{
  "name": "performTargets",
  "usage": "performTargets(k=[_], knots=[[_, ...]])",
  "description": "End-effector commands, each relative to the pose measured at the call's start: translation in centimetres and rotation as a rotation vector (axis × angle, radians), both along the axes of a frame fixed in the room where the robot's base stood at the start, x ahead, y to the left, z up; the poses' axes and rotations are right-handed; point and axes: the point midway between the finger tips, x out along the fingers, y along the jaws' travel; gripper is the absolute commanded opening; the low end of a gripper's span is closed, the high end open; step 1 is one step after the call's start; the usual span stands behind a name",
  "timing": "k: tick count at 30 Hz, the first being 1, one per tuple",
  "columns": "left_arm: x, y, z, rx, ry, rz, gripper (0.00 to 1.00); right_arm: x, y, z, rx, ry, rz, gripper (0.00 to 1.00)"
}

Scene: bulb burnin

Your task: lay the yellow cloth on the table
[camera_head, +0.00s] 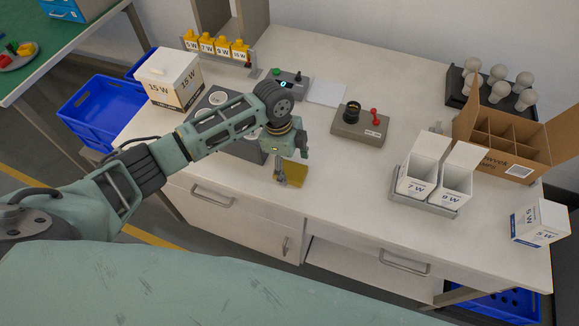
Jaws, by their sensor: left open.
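The yellow cloth (293,174) is a small mustard-coloured piece on the white table (330,183), near its front edge, left of the middle. It looks flat, and its left part is hidden by my gripper. My left gripper (281,174) is open and points down at the left side of the cloth. I cannot tell whether its fingers touch the cloth. My right gripper is not in view.
White cartons (422,172) in a grey tray and a cardboard box (497,137) are on the right. The table between is clear.

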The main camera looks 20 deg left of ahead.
Motion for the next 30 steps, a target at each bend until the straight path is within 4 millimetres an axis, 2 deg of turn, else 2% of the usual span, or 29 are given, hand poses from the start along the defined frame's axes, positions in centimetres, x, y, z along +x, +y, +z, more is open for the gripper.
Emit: performTargets(k=[9, 15, 20, 30], knots=[[0.2, 1.1, 6.8, 0.0, -0.005, 0.0, 0.7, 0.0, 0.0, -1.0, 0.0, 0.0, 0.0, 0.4], [0.1, 1.5, 9.5, 0.0, -0.002, 0.0, 0.7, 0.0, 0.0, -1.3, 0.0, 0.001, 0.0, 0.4], [0.1, 1.6, 10.3, 0.001, -0.001, 0.001, 0.7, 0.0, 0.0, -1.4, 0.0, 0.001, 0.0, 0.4], [0.1, 1.6, 10.3, 0.0, 0.0, 0.001, 0.7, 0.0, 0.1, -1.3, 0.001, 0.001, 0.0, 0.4]])
